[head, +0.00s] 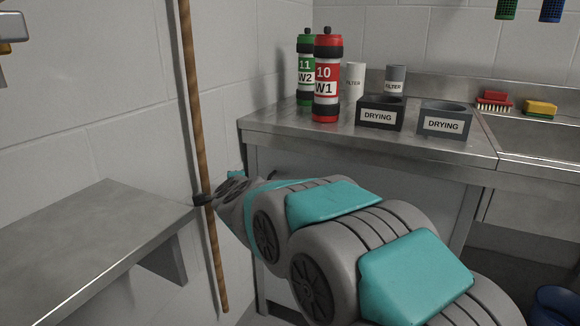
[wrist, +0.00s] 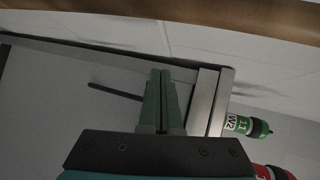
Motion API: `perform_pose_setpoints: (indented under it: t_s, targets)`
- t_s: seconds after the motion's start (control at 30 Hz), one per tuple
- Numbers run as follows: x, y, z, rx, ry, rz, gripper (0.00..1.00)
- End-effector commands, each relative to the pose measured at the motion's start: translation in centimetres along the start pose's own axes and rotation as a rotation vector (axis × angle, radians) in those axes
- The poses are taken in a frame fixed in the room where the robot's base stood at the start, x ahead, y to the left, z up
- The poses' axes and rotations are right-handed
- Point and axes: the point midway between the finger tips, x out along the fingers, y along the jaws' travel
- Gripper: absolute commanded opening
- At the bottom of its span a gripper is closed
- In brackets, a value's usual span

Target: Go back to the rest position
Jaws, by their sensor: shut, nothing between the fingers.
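My gripper (wrist: 161,74) shows in the wrist view with its two green fingers pressed together and nothing between them. In the head view my arm reaches forward and left, its end close to a wooden pole at the left. A dark part at the arm's end overlaps the pole; I cannot tell whether they touch. The fingers are not clear in the head view.
The pole (head: 193,110) leans near the wall and crosses the wrist view's top (wrist: 200,14). Green (head: 305,70) and red (head: 326,80) tubes and two DRYING holders (head: 380,116) (head: 445,124) stand on the steel counter (head: 400,145). A metal bench (head: 100,235) is at left.

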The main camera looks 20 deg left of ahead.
Motion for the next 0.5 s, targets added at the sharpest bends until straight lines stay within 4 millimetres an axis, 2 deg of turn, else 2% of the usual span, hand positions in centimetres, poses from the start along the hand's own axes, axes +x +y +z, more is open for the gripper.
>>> perform_pose_setpoints:
  t_s: [0.17, 0.27, 0.37, 0.5]
  targets:
    - [-0.3, -0.1, -0.3, -0.01, -0.006, 0.005, 0.0]
    - [-1.2, -0.2, -1.8, -0.058, -0.03, 0.022, 0.0]
    - [-3.3, 0.4, -4.3, -0.155, -0.079, 0.071, 0.0]
    - [-7.9, 2.9, -8.4, -0.328, -0.168, 0.178, 0.0]
